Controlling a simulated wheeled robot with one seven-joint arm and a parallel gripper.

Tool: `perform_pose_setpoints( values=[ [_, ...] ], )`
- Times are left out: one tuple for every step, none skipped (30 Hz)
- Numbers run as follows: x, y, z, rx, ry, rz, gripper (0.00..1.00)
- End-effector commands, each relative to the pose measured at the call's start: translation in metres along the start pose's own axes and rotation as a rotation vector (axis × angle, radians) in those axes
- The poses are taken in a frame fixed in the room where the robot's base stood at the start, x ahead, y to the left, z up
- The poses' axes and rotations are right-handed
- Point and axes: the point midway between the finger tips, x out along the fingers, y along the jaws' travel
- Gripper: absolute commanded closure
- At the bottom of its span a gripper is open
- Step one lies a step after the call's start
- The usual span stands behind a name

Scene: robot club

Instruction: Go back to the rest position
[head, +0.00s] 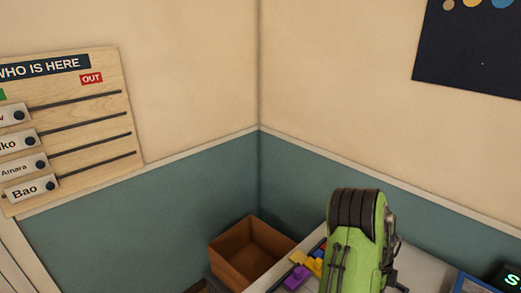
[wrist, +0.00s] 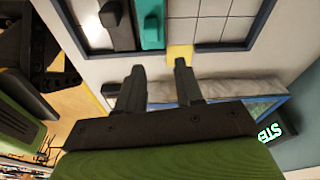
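My gripper (wrist: 160,70) shows in the wrist view with its two dark fingers apart. I see nothing held between them. Beyond the fingertips is a pale surface with a dark-framed white grid panel (wrist: 185,28). A teal piece (wrist: 150,22) and a dark piece (wrist: 117,22) lie at this panel. A small yellow patch (wrist: 180,52) shows just past the right finger; I cannot tell what it is. In the head view my green arm hides part of the table, and my gripper cannot be seen there.
In the head view, a brown open box (head: 228,262) stands in the corner, left of a pale table (head: 268,281). Yellow (head: 311,264) and purple (head: 297,278) pieces lie on the table beside my arm. A "WHO IS HERE" board (head: 75,125) hangs on the left wall.

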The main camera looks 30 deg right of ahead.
Motion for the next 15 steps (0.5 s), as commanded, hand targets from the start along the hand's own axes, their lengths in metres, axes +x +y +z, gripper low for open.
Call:
perform_pose_setpoints(
  values=[
    [-0.009,0.001,0.007,-0.033,-0.011,-0.01,0.64],
    [-0.013,0.003,0.011,-0.056,-0.018,-0.015,0.64],
    [-0.02,0.005,0.016,-0.088,-0.028,-0.022,0.64],
    [-0.026,0.007,0.02,-0.116,-0.035,-0.029,0.64],
    [-0.033,0.009,0.025,-0.145,-0.044,-0.037,0.64],
    [-0.042,0.012,0.032,-0.188,-0.055,-0.047,0.64],
    [-0.049,0.015,0.037,-0.223,-0.064,-0.055,0.64],
    [-0.057,0.018,0.044,-0.264,-0.075,-0.066,0.64],
    [-0.068,0.024,0.052,-0.321,-0.088,-0.079,0.64],
    [-0.078,0.029,0.058,-0.368,-0.099,-0.091,0.64],
    [-0.087,0.034,0.065,-0.416,-0.109,-0.104,0.64],
    [-0.1,0.042,0.074,-0.489,-0.124,-0.124,0.64],
    [-0.11,0.049,0.08,-0.546,-0.135,-0.139,0.64],
    [-0.121,0.057,0.087,-0.609,-0.146,-0.156,0.64],
    [-0.137,0.07,0.097,-0.703,-0.162,-0.183,0.64]
  ],
)
